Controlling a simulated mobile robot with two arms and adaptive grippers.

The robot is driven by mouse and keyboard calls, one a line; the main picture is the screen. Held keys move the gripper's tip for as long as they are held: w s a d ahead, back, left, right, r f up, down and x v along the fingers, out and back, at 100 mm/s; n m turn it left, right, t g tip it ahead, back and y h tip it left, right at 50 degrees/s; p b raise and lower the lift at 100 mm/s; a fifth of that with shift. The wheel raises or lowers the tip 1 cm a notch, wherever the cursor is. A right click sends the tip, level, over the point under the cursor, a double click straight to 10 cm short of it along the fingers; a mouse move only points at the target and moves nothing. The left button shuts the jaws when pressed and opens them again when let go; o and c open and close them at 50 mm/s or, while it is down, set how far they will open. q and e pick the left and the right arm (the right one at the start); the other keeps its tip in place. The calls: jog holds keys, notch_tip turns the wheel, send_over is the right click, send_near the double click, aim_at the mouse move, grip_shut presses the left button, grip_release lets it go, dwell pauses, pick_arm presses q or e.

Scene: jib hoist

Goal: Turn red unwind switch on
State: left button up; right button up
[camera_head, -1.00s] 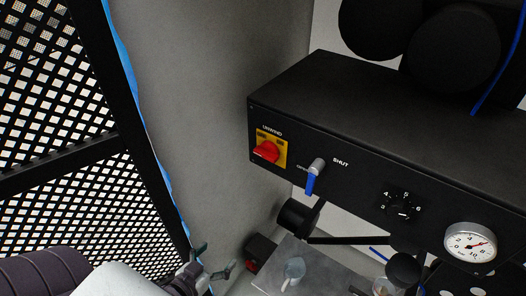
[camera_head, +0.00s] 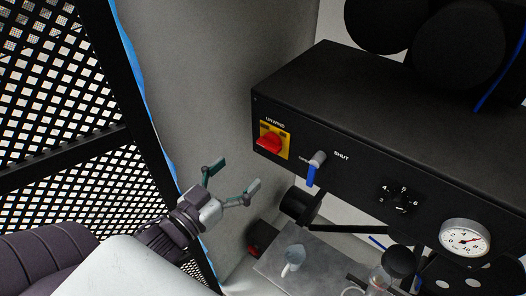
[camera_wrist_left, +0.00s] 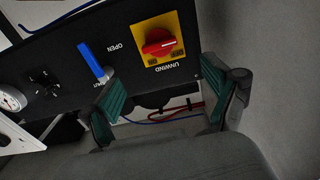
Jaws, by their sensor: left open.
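The red unwind switch (camera_head: 269,143) is a red knob on a yellow plate at the left end of the black control box (camera_head: 350,165), under the label UNWIND. In the left wrist view the red knob (camera_wrist_left: 158,42) shows upside down, ahead of the fingers and clear of them. My left gripper (camera_head: 232,178) is open and empty, to the left of and below the switch in the head view, with a gap between. Its green-padded fingers (camera_wrist_left: 165,103) stand apart in the left wrist view. My right gripper is not in view.
A blue-handled valve (camera_head: 312,170) sits just right of the switch, with a dial (camera_head: 402,197) and a pressure gauge (camera_head: 464,238) farther right. A black mesh panel (camera_head: 60,110) stands at the left. A grey surface with a pale cup (camera_head: 293,257) lies below the box.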

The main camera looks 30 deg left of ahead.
aim_at(266, 146)
pick_arm(q)
jog(key=w, duration=0.5)
jog(key=w+d+p, duration=0.1)
jog(key=w, duration=0.2)
jog(key=shift+r, duration=0.1)
jog(key=shift+w+d, duration=0.15)
jog(key=shift+w, duration=0.45)
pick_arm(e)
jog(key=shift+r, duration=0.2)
pick_arm(q)
jog(key=c, duration=1.1)
